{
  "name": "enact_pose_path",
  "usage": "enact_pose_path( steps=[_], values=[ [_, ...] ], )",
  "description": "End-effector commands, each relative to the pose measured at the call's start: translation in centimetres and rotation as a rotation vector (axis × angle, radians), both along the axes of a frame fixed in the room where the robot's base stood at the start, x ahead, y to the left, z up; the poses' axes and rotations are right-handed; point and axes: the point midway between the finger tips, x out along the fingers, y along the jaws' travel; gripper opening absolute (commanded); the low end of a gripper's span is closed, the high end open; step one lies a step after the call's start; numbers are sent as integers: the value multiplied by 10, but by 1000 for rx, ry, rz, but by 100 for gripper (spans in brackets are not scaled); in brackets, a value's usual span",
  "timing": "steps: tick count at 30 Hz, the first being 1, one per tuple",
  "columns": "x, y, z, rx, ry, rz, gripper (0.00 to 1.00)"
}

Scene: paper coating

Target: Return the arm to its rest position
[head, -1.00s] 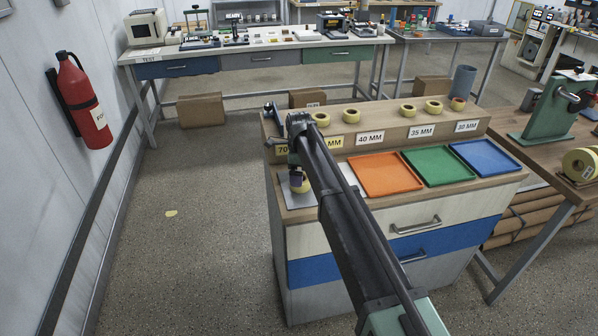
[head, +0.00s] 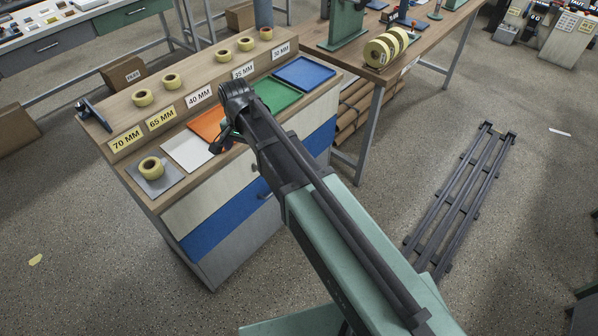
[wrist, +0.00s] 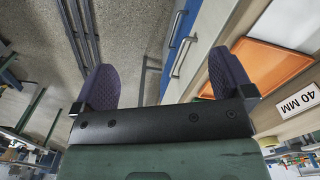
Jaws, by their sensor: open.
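My arm reaches from the bottom of the head view to the front of the cabinet. My gripper (head: 222,141) shows small and partly hidden behind my wrist, by the orange tray (head: 209,127). In the wrist view my gripper (wrist: 165,82) has its two dark purple fingers wide apart, with nothing between them. Beyond them are the floor and the cabinet's drawer fronts. A yellow tape roll (head: 151,167) lies on the grey square plate (head: 172,181) at the cabinet's near left corner, apart from my gripper.
White (head: 186,153), green (head: 273,95) and blue (head: 305,73) trays line the cabinet top. Several tape rolls stand on the labelled shelf (head: 182,101) behind. A wooden bench (head: 425,45) stands beyond. A dark rack (head: 462,195) lies on the floor at right, with open floor around it.

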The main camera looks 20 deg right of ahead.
Motion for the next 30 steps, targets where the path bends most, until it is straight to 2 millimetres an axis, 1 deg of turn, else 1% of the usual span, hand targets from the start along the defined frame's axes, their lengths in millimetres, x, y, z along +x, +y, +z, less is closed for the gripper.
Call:
enact_pose_path(
  steps=[1,2,3,4,6,7,9,15,30],
  values=[
    [-53,-48,0,0,0,116,99],
    [-74,-70,0,0,0,203,99],
    [-99,-94,0,1,-1,307,99],
    [-116,-108,0,1,-1,377,99],
    [-143,-129,0,1,-1,502,99],
    [-150,-135,0,1,-1,538,99],
    [-157,-141,0,0,0,589,99],
    [-154,-142,0,0,0,602,99],
    [-154,-141,0,0,0,602,99]
  ],
)
